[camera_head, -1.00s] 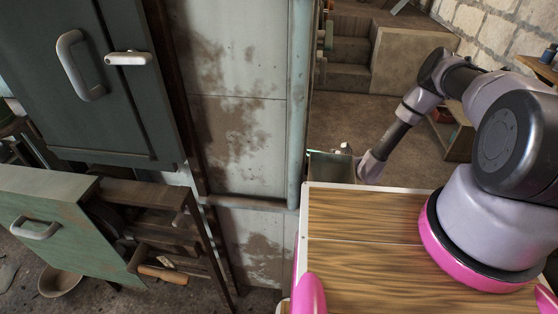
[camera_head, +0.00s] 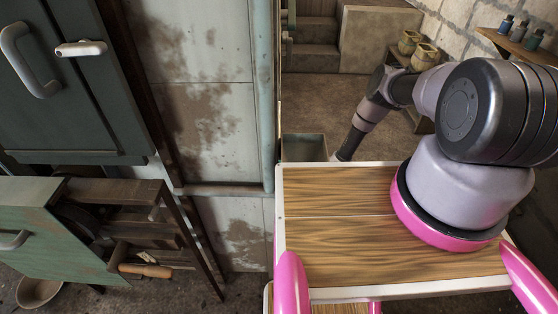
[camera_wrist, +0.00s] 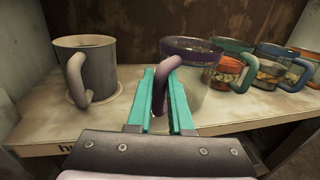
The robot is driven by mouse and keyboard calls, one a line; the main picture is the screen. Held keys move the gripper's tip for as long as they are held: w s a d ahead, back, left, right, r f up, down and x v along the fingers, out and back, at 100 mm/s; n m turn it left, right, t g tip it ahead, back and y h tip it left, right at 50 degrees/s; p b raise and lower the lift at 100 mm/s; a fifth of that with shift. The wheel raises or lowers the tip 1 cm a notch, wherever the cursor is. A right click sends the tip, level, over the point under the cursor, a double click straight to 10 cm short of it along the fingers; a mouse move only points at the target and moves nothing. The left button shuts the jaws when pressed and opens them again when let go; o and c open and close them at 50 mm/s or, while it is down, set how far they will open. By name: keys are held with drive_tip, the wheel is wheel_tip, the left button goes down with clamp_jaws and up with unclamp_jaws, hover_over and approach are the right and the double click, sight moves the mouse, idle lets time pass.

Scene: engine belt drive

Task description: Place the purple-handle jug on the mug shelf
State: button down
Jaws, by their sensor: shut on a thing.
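In the wrist view, my gripper (camera_wrist: 162,80) has its two teal fingers on either side of the purple handle of a clear glass jug (camera_wrist: 196,58). The jug has a dark purple rim and looks upright. It is at the mug shelf (camera_wrist: 125,125), a pale worn board with a dark back wall. I cannot tell whether its base touches the board, as the fingers and handle hide part of it. In the head view my gripper and the jug are hidden, with my arm reaching down behind my wooden top.
A grey mug (camera_wrist: 85,65) stands on the shelf to the left of the jug. Several glass jugs with coloured handles, including a teal-handled one (camera_wrist: 238,68), stand to the right. In the head view, a wall shelf (camera_head: 515,47) holds small bottles, and a green drawer (camera_head: 40,222) stands open at left.

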drive_tip(key=shift+f, duration=0.1)
drive_tip(key=c, duration=0.8)
unclamp_jaws()
drive_tip(key=v, duration=1.2)
